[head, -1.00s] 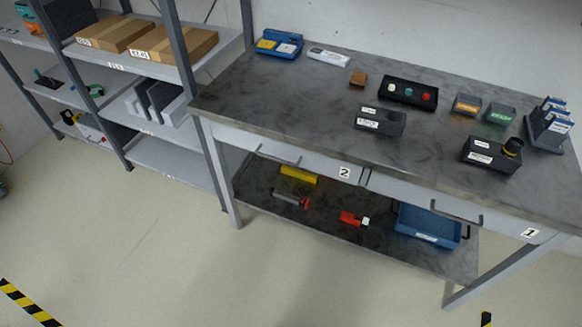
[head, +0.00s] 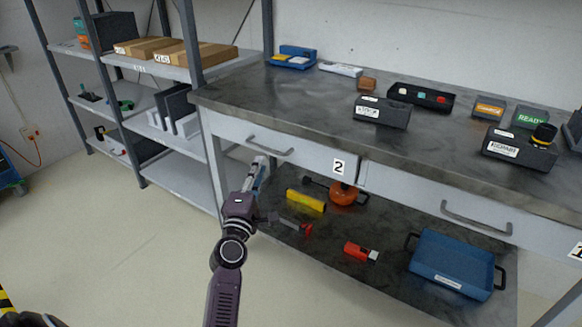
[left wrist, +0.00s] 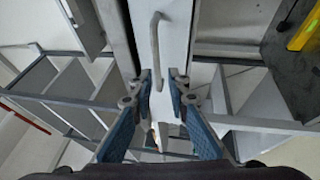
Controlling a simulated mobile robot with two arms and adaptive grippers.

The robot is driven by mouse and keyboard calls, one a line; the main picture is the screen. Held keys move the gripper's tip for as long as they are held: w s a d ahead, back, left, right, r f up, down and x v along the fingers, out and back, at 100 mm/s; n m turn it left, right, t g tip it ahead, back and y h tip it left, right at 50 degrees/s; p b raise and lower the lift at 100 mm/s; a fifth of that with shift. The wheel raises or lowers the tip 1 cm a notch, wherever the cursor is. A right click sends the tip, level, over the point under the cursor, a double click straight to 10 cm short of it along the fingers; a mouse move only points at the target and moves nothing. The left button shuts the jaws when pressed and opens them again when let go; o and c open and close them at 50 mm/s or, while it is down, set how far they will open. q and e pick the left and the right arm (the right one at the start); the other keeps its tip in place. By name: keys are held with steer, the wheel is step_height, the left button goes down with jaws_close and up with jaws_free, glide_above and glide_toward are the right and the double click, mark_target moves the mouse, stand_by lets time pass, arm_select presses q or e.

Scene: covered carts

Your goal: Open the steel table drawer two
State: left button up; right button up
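The steel table (head: 300,100) has a light grey drawer two (head: 310,155) under its top, with a "2" label (head: 339,167) at its right end. The drawer looks shut. Its grey bar handle (head: 270,148) is on the left part of the front. My left gripper (head: 261,163) is just below and in front of this handle in the head view. My right gripper is not in view.
Drawer one (head: 430,205) with its own handle (head: 475,220) is at the right. The lower shelf holds a yellow block (head: 306,201), an orange round item (head: 343,194) and a blue tray (head: 452,265). A shelving rack (head: 165,185) stands left. Floor in front is clear.

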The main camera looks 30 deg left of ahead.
mark_target(264, 147)
arm_select(q)
steer(key=x, duration=0.8)
steer(key=shift+s+a+r, duration=0.15)
steer(key=shift+r, duration=0.05)
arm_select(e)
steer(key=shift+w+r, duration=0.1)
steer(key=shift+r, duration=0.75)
arm_select(q)
jaws_close()
